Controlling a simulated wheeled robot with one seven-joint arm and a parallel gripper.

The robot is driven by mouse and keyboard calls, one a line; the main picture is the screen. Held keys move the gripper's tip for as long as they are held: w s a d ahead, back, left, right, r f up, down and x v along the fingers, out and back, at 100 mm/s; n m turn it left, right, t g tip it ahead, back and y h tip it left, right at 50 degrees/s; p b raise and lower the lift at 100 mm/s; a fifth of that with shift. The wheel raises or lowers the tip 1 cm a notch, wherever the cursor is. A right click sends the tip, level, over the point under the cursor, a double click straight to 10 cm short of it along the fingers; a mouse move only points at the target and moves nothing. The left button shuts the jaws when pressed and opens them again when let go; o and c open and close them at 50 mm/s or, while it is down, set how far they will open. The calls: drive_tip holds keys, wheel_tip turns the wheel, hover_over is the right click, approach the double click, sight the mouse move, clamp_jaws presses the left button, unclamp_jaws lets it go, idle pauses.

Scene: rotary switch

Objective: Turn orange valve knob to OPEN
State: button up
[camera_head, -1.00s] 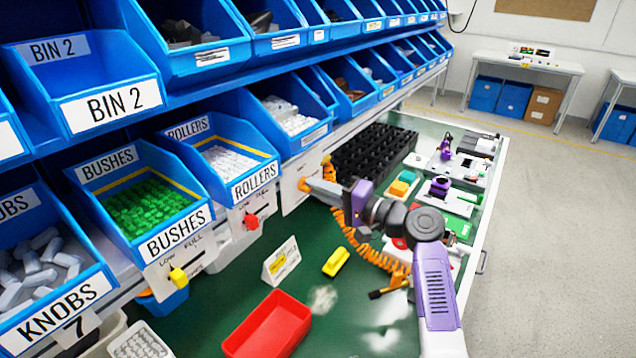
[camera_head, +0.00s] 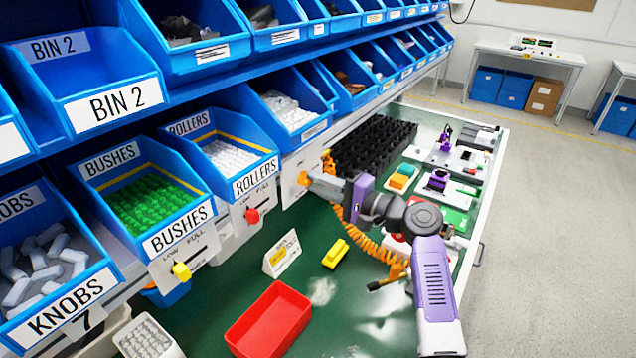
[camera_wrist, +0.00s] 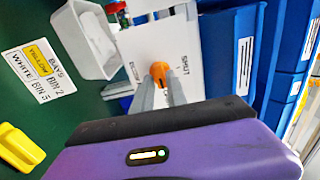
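The orange valve knob (camera_head: 303,179) is on a white panel (camera_head: 294,194) below the blue bins. In the wrist view the knob (camera_wrist: 160,71) sits at the tips of my gripper's two grey fingers, one on each side. The word SHUT is printed on the white panel (camera_wrist: 190,32) to the right of the knob; an OPEN mark cannot be made out. My gripper (camera_head: 312,182) reaches the panel from the right, its fingers level with the knob. The fingers are apart with the knob between them; whether they press on it cannot be told.
A red tray (camera_head: 268,322), a yellow block (camera_head: 335,253) and a small sign card (camera_head: 282,254) stand on the green table. The rollers bin (camera_head: 232,160) and bushes bin (camera_head: 145,205) are left of the panel. An orange coiled cable (camera_head: 375,252) hangs by my arm.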

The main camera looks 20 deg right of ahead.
drive_tip(key=shift+o, duration=1.2)
drive_tip(key=shift+s+d, duration=0.1)
drive_tip(key=b+v, duration=0.1)
drive_tip(key=v, duration=0.6)
drive_tip(key=shift+s, duration=0.2)
drive_tip(key=shift+d, duration=0.2)
